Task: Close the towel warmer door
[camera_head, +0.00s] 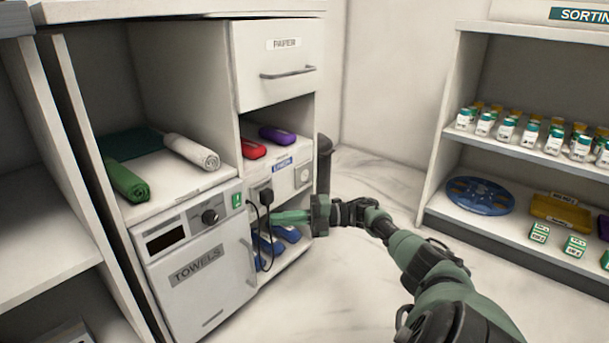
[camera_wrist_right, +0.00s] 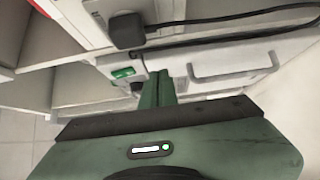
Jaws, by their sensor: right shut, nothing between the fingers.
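The towel warmer (camera_head: 165,238) is a white unit low in the left cabinet, with a dark display, a black knob and a lit green switch (camera_head: 237,201). Its door (camera_head: 205,285), labelled TOWELS, looks flush with the front, with no clear gap showing. The door handle (camera_head: 248,262) is on its right side, and shows in the wrist view (camera_wrist_right: 235,74). My right gripper (camera_head: 280,217) is shut and empty, just right of the warmer, by the black cables. Its green fingers show in the wrist view (camera_wrist_right: 160,88). My left gripper is out of view.
A black plug (camera_head: 266,197) with hanging cables is close to my right gripper. Blue items (camera_head: 285,233) lie on the low shelf behind it. Rolled towels (camera_head: 191,151) lie above the warmer. A stocked shelf (camera_head: 445,215) stands right; open floor lies between.

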